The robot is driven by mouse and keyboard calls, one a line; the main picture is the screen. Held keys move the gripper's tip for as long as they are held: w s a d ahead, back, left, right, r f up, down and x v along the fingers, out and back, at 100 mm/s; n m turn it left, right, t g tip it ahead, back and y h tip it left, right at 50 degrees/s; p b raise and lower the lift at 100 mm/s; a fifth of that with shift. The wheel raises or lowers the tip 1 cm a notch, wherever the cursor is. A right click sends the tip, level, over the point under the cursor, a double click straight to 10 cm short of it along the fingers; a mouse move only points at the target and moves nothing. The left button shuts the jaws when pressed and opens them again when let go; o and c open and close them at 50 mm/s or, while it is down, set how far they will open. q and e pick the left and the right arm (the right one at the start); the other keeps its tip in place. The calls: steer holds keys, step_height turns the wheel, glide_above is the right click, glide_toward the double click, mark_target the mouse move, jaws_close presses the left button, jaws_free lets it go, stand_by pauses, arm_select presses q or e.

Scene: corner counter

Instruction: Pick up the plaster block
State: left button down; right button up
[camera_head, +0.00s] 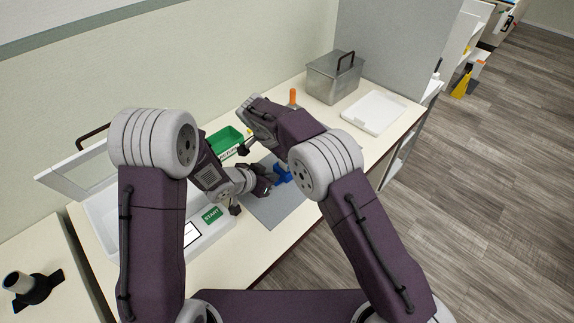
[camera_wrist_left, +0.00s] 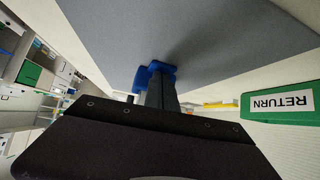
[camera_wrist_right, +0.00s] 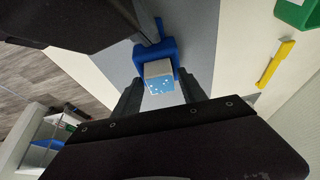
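The plaster block (camera_wrist_right: 158,69) shows in the right wrist view, with a pale grey top and a speckled light blue side. It sits in a blue holder (camera_wrist_right: 168,48), which also shows in the head view (camera_head: 283,174). My right gripper (camera_wrist_right: 161,82) is open, its fingers on either side of the block with gaps visible.
A grey mat (camera_head: 267,211) lies under the holder. A green bin (camera_head: 223,139) and a yellow marker (camera_wrist_right: 275,64) are near. A white tray (camera_head: 373,112) and a metal box (camera_head: 335,77) stand farther along the counter.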

jaws_close()
step_height(320, 180, up, 10)
stand_by(0.3)
